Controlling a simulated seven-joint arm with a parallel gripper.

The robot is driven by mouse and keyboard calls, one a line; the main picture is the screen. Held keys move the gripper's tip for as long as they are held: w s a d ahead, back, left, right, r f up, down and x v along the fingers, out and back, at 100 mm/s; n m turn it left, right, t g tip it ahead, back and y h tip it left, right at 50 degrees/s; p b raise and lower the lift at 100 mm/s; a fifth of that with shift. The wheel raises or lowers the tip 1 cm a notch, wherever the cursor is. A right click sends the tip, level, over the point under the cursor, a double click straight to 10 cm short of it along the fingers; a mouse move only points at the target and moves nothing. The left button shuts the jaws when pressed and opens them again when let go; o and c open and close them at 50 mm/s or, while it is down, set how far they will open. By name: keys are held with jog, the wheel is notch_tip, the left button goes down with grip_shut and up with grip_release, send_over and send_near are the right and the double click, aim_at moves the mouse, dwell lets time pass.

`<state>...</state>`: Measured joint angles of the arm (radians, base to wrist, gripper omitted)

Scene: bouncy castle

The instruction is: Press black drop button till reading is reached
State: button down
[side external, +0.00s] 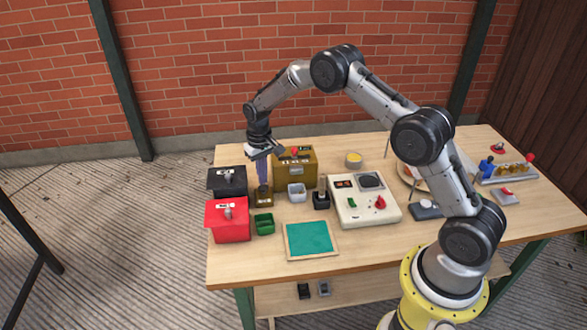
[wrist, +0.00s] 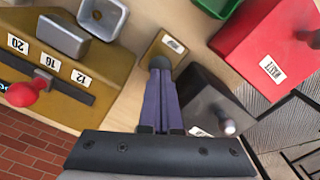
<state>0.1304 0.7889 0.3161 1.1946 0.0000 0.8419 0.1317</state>
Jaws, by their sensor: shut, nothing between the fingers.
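My gripper (side external: 263,184) has long purple fingers that are shut together and point down. In the wrist view its fingertips (wrist: 160,63) meet at a small brown box (wrist: 171,45) with a white label. That box also shows in the side view (side external: 264,201), directly below the fingers. The black drop button is not clearly seen; the dark tips cover the box's middle, and I cannot tell whether they touch it. A gold box (wrist: 60,65) beside it has number labels, including 12, 16 and 20, and a red knob (wrist: 22,94).
A black box (side external: 227,181) and a red box (side external: 228,220) stand left of the fingers. A green tray (side external: 264,230), a grey cup (side external: 297,198) and a black-based post (side external: 321,203) are near. A cream console (side external: 352,214) has a small red display, unreadable here.

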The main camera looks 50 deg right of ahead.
jog(key=shift+f, duration=0.6)
dwell(0.3)
jog(key=shift+f, duration=0.85)
jog(key=shift+r, duration=2.95)
